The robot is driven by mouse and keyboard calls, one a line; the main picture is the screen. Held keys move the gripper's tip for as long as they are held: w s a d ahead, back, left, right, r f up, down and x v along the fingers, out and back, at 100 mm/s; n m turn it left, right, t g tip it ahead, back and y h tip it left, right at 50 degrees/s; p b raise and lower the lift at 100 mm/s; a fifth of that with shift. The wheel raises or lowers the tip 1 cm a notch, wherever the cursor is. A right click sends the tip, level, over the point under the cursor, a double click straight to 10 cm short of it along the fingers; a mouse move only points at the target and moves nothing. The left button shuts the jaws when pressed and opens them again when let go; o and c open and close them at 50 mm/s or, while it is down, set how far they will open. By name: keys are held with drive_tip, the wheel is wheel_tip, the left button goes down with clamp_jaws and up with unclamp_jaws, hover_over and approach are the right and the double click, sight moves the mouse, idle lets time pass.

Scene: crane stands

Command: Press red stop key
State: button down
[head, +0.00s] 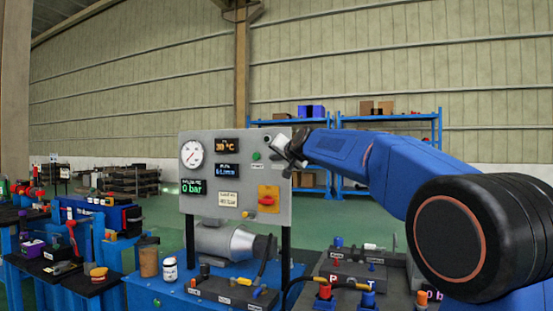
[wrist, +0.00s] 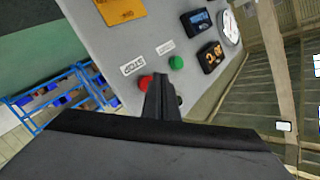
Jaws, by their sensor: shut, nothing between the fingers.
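The red stop key (wrist: 145,82) shows in the wrist view on the grey panel, beside a STOP label (wrist: 132,66). Part of it is hidden behind my gripper (wrist: 160,80), whose fingers are shut together and empty. The fingertips overlap the key's edge in the picture; I cannot tell if they touch it. The green start key (wrist: 176,62) is just right of the fingertips. In the head view my gripper (head: 289,150) is at the panel's upper right and hides the red key. The green key (head: 256,156) shows to its left.
The panel (head: 225,145) also bears a gauge (head: 192,153), displays and a red rotary switch (head: 267,200) on a yellow plate. Below stand a motor (head: 222,241) and a blue bench (head: 178,293). Blue shelves (head: 388,119) stand behind.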

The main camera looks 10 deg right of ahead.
idle(0.3)
drive_tip(key=s+a, duration=0.1)
drive_tip(key=s, duration=0.1)
drive_tip(key=s+a, duration=0.2)
idle(0.5)
idle(0.6)
drive_tip(key=s+d+f+n+g+h, duration=0.1)
drive_tip(key=s+d+f+n+g, duration=0.1)
drive_tip(key=s+f, duration=1.3)
drive_tip(key=s+d+f+n+g, duration=0.1)
drive_tip(key=s+f+g, duration=0.4)
drive_tip(key=s+f, duration=1.1)
drive_tip(key=s+d+f+n+g+h, duration=0.1)
drive_tip(key=s+d+f+g, duration=0.3)
drive_tip(key=s+f, duration=1.1)
drive_tip(key=s+n, duration=0.1)
drive_tip(key=s, duration=0.7)
drive_tip(key=shift+s+f+n+h, duration=0.15)
drive_tip(key=shift+f+n+h, duration=0.15)
drive_tip(key=shift+f, duration=0.05)
drive_tip(key=shift+d, duration=0.1)
